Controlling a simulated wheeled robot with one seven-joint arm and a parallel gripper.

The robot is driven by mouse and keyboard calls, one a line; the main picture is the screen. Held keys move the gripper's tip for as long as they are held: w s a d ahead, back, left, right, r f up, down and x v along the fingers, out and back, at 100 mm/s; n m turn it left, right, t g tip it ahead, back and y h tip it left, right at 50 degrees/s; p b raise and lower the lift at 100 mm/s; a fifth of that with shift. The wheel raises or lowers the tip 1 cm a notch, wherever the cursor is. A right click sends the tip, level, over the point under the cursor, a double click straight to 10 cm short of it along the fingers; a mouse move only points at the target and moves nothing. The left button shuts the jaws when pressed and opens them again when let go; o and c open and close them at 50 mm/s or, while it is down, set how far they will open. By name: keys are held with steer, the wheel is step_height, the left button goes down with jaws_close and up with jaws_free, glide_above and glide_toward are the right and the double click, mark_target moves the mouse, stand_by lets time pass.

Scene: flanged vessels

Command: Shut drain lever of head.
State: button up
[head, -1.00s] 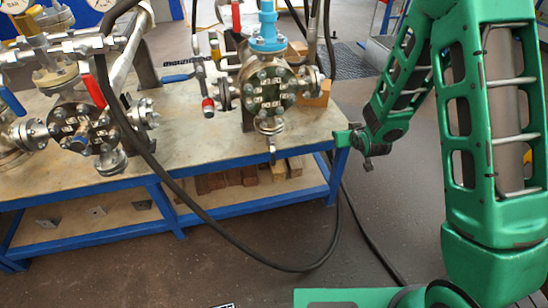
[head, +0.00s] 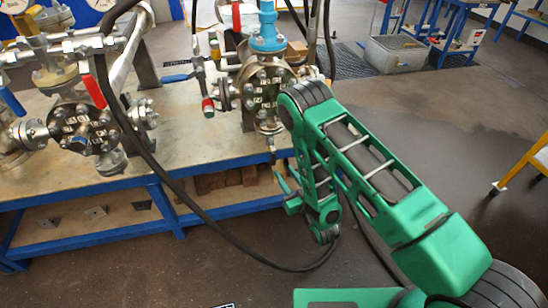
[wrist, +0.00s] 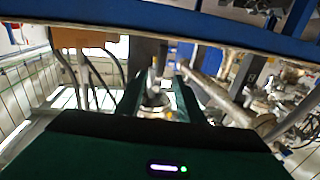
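Two flanged vessels stand on the blue-framed bench. The right vessel (head: 268,88) has a blue top fitting, and a small drain valve with a grey lever (head: 271,146) hangs below it, at the bench's front edge. My gripper (head: 284,182) is just below that drain, under the bench top's edge. In the wrist view my gripper (wrist: 158,90) shows two green fingers apart, with a metallic fitting (wrist: 154,92) seen between them. I cannot tell whether either finger touches it. The left vessel (head: 82,125) stands well away to the left.
The bench's blue front rail (head: 120,180) runs beside my gripper. A red-handled lever (head: 93,90) is by the left vessel.

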mark_target(274, 158)
steer(key=x, duration=1)
steer(key=shift+w+a, duration=0.15)
steer(key=shift+w, duration=0.05)
jaws_close()
